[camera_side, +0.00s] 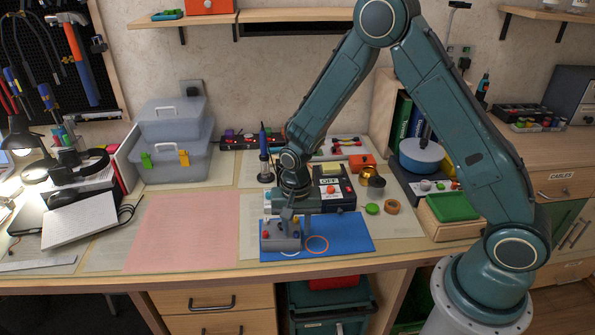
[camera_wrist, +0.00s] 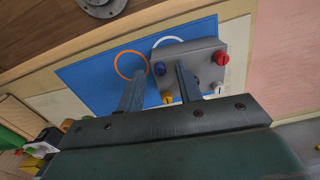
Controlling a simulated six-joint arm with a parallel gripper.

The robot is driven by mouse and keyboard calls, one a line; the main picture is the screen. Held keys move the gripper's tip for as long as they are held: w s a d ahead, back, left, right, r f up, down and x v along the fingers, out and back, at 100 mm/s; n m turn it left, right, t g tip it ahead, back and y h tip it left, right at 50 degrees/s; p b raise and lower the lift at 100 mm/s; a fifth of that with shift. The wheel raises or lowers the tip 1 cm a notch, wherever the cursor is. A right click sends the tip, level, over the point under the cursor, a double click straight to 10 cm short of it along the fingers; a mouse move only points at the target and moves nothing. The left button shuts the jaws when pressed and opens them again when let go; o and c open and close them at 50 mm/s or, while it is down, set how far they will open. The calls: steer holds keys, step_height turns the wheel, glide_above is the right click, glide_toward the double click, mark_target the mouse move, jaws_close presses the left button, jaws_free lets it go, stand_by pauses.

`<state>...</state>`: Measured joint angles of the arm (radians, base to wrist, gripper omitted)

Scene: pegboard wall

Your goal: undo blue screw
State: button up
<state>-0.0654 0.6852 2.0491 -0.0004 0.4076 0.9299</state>
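A grey block (camera_side: 283,240) sits on the blue mat (camera_side: 350,232), under my gripper (camera_side: 290,212) in the side view. In the wrist view the block (camera_wrist: 205,60) carries a blue screw (camera_wrist: 160,68), a red screw (camera_wrist: 222,58), a yellow screw (camera_wrist: 167,98) and a white screw (camera_wrist: 218,88). My gripper (camera_wrist: 160,70) points down at the block with its fingers apart. The blue screw shows between the fingertips, with visible gaps on both sides. I cannot tell the exact height of the fingertips over it. The gripper hides part of the block's top in the side view.
An orange ring (camera_side: 317,244) and a white ring (camera_side: 289,254) outline spots on the mat. The pink sheet (camera_side: 182,232) on the left is clear.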

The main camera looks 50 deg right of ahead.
steer(key=shift+f, duration=0.25)
steer(key=shift+c, duration=0.2)
jaws_close()
